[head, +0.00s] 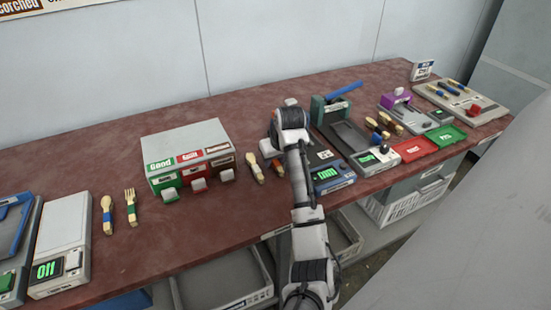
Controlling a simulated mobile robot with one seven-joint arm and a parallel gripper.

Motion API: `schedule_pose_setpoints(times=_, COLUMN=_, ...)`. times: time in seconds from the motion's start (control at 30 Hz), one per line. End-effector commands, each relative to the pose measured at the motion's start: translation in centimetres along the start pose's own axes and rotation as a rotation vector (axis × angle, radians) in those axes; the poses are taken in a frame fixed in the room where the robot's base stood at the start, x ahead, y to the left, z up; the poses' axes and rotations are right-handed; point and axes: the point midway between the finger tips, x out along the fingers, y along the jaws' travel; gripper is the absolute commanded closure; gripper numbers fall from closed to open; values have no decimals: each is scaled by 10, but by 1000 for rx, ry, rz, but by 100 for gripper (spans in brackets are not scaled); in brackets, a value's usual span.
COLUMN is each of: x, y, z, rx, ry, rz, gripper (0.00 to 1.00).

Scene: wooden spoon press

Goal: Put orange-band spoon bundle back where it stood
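No orange band can be made out for certain on any bundle at this size. Two small wooden utensils lie by my arm's end: one wooden piece (255,168) just right of the press box, and another (278,168) close under my wrist. Banded wooden pieces (391,123) lie further right, by the purple-topped device. A blue-banded spoon (107,214) and a green-and-blue-banded fork (131,207) lie at the left. My arm reaches over the table's middle; its wrist hides my fingers, so their opening and any held thing cannot be seen.
A grey box (187,140) with Good, Spill-like and other labelled slots stands left of my arm. Green-display devices (328,178) (368,158), red (413,149) and green (446,134) trays stand right. The table's back left is clear.

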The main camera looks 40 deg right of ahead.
Motion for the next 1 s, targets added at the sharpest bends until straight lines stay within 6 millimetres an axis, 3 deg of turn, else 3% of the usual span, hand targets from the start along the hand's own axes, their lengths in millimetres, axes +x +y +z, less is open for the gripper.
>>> schedule_pose_setpoints(times=0.23, x=-2, y=0, z=-1, rx=0, ry=0, rz=1, gripper=65)
schedule_pose_setpoints(times=0.37, x=-12, y=0, z=-2, rx=-1, ry=2, rz=1, gripper=65)
schedule_pose_setpoints(times=0.8, x=-106, y=2, z=-3, rx=0, ry=2, rz=5, gripper=65)
schedule_pose_setpoints(times=1.0, x=-122, y=1, z=-2, rx=0, ry=0, rz=1, gripper=65)
